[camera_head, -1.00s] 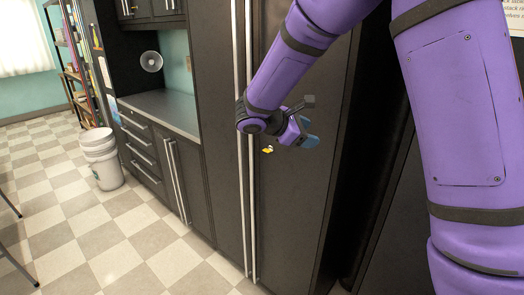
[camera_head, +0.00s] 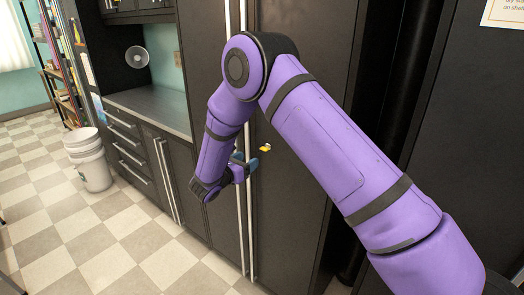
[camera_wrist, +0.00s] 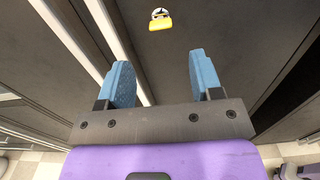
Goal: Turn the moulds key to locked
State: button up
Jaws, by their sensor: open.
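The key (camera_head: 265,148) is small and yellow and sits in a lock on the dark tall cabinet door, just right of the long silver handles. In the wrist view the yellow key (camera_wrist: 160,25) shows ahead of my gripper, with a round silver lock face above it. My gripper (camera_head: 247,163) is in front of the door, a little below and left of the key. In the wrist view its two blue fingers (camera_wrist: 158,78) are apart with nothing between them. The fingers and key do not touch. Any lock markings are too small to read.
Two long vertical handles (camera_head: 247,215) run down the cabinet doors close to my gripper. A grey counter (camera_head: 150,108) with drawers and a round fan stands to the left. White buckets (camera_head: 90,160) stand on the chequered floor, which is open in front.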

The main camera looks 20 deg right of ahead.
aim_at(262, 149)
jog(key=x, duration=0.9)
jog(key=shift+w+d, duration=0.1)
grip_shut()
